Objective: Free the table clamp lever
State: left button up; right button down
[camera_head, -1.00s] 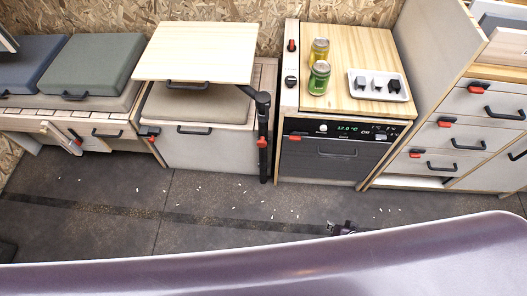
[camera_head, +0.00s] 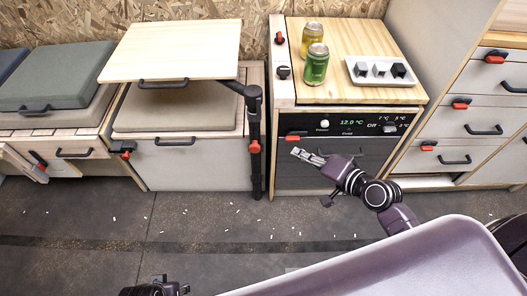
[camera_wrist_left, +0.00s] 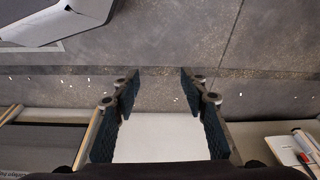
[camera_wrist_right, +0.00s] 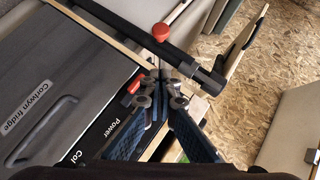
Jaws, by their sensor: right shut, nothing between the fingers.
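The folding table's pale wooden top (camera_head: 172,50) sits on a black arm and upright black post (camera_head: 254,110). The red clamp lever (camera_head: 254,147) is on this post; a red knob (camera_wrist_right: 160,32) shows beside the dark post in the right wrist view. My right gripper (camera_head: 297,152) is shut and empty, in front of the fridge and right of the lever. In the right wrist view its fingertips (camera_wrist_right: 168,75) appear close to the post; contact cannot be told. My left gripper (camera_wrist_left: 157,76) is open and empty over the floor, low in the head view (camera_head: 155,288).
The fridge (camera_head: 335,165) with a red latch (camera_head: 293,138) stands right of the post. Cans (camera_head: 315,64) and a white tray (camera_head: 384,72) are on its counter. A cushioned bench (camera_head: 180,115) is under the tabletop. Drawers stand at right. The floor (camera_head: 200,215) is mostly clear.

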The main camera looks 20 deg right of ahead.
dwell(0.3)
jog(key=b, duration=0.2)
send_near(254, 136)
notch_tip(254, 136, down, 2)
jog(key=w+d, duration=0.2)
pick_arm(q)
jog(key=w+v, duration=0.2)
jog(key=v, duration=0.6)
jog(key=shift+r, duration=0.4)
pick_arm(e)
jog(key=shift+w+a+f, duration=0.15)
jog(key=shift+a+f, duration=0.45)
jog(key=shift+a, duration=0.15)
jog(key=shift+w+a+f, duration=0.15)
jog(key=shift+a+f, duration=0.5)
jog(key=shift+a, duration=0.05)
pick_arm(q)
jog(key=shift+b, duration=0.3)
jog(key=shift+t, duration=0.4)
jog(key=b+v, duration=0.1)
jog(key=v, duration=0.3)
jog(key=shift+s+a+r+b, duration=0.2)
jog(key=shift+s+b, duration=0.2)
jog(key=shift+s, duration=0.05)
pick_arm(e)
jog(key=shift+a+f, duration=0.15)
jog(key=shift+a, duration=0.05)
